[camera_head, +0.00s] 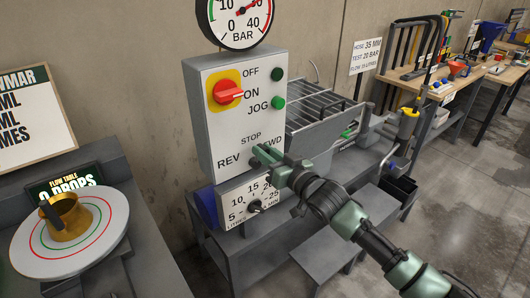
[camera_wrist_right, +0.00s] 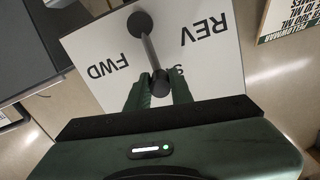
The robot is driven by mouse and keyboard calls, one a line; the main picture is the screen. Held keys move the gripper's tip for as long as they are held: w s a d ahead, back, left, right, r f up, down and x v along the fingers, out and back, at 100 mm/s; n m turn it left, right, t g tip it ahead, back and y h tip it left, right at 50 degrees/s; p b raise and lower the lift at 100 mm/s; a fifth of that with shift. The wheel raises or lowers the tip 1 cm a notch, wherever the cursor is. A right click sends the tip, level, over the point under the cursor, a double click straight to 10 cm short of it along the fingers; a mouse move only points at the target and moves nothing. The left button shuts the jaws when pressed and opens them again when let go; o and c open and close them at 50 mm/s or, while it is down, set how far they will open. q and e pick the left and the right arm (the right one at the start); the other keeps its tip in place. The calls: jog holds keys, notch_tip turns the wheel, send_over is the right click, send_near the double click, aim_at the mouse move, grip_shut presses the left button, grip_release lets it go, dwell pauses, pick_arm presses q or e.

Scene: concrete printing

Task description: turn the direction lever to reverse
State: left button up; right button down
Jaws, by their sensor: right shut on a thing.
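The direction lever (camera_wrist_right: 150,52) is a grey rod with a black round hub and a dark knob at its free end, on the white panel of the control box (camera_head: 205,125). In the right wrist view, the rod runs from the hub toward the partly covered STOP label, between FWD and REV. My right gripper (camera_wrist_right: 158,88) is shut on the knob end, with green fingers on either side. In the head view, the right gripper (camera_head: 268,160) is at the lower right of the panel, hiding much of the lever. My left gripper is not in view.
A red ON/OFF switch (camera_head: 227,92) and green buttons (camera_head: 278,103) sit above the lever. A flow dial (camera_head: 254,206) is just below the gripper. A wire-grid hopper (camera_head: 325,105) stands to the right. A round flow table (camera_head: 95,245) with a brass cone is at lower left.

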aim_at(253, 162)
dwell(0.9)
jog(key=shift+s+a+f+n+p, duration=0.25)
jog(key=shift+s+a+n, duration=0.25)
jog(key=shift+n, duration=0.65)
jog(key=shift+s+a+f+n+p, duration=0.25)
jog(key=shift+a+n, duration=0.3)
jog(key=shift+n, duration=0.65)
jog(key=shift+s+a+f+n+p, duration=0.2)
jog(key=shift+s+a+n, duration=0.3)
jog(key=shift+n, duration=0.65)
jog(key=shift+a, duration=0.1)
jog(key=c, duration=1.3)
grip_release()
jog(key=shift+o, duration=0.2)
